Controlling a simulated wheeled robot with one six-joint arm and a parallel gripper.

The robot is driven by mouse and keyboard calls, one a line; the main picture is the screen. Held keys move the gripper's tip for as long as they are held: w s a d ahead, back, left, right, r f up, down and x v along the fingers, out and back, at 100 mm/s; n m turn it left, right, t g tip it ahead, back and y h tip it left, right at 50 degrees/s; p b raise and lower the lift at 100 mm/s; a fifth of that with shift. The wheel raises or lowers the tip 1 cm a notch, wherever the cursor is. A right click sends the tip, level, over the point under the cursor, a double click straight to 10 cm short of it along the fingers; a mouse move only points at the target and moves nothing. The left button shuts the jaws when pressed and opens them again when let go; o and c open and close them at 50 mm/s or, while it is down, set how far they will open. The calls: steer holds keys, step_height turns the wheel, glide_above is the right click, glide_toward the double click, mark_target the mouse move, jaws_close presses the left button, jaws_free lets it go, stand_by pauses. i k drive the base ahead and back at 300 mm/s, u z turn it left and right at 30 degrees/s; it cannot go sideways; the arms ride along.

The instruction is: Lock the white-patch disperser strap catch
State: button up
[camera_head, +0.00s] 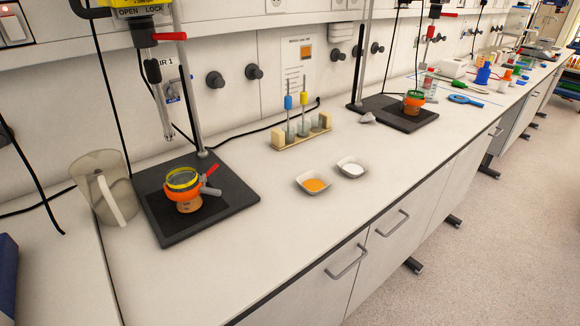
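The near disperser stands at the left, with a dark motor head and yellow trim (122,4), a steel shaft (163,105) and a black base plate (238,190). A red lever (170,36) sticks out to the right there. On the plate stands an orange-banded vessel (182,192) with a yellow rim; a grey catch with a red handle (212,169) is at its right. I cannot tell whether either lever is locked. A second disperser (436,12) stands farther right. My gripper is not in view.
A clear jug (103,188) stands left of the near base plate. Two white dishes, one with orange powder (314,186) and one with white (351,168), lie right of it. A wooden rack (300,132) is behind them. The front middle counter is clear.

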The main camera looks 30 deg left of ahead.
mark_target(216, 166)
steer(key=z, duration=0.35)
steer(key=k, duration=0.55)
steer(key=z, duration=0.4)
steer(key=i, duration=1.25)
steer(key=u, duration=1.2)
steer(key=i, duration=0.75)
steer(key=u, duration=1.15)
steer(key=i, duration=0.2)
steer(key=u, duration=0.15)
